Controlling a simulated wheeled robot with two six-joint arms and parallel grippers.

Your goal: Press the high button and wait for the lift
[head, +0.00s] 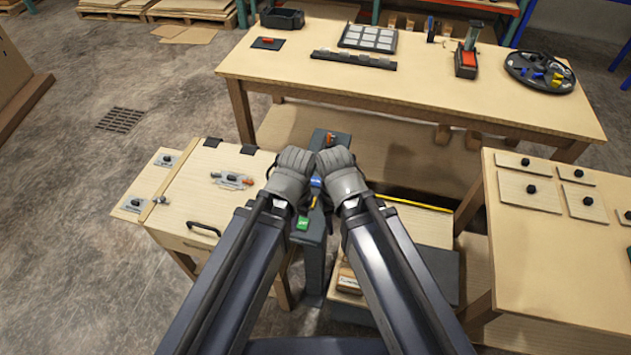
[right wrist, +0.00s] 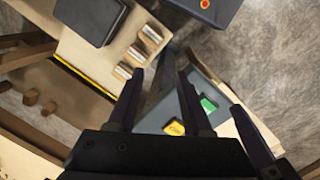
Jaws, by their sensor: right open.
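A narrow dark console (head: 313,238) stands in the middle of the head view, largely hidden behind my grippers. It bears a green button (head: 303,223), a yellow button and a blue button (head: 316,181); their labels are too small to read. My left gripper (head: 290,178) and right gripper (head: 340,178) are side by side over it, and their fingertips are hidden there. In the right wrist view my right gripper (right wrist: 160,75) is open and empty. The green button (right wrist: 208,104) and yellow button (right wrist: 174,128) appear beyond and beside its right finger. Contact cannot be told.
A wooden bench (head: 400,90) with trays and tools stands behind. A low wooden cabinet (head: 190,205) with a black handle is at left, and a table with several knobbed panels (head: 560,245) at right. An orange-red button (right wrist: 205,4) shows at the wrist view's top. Open floor lies far left.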

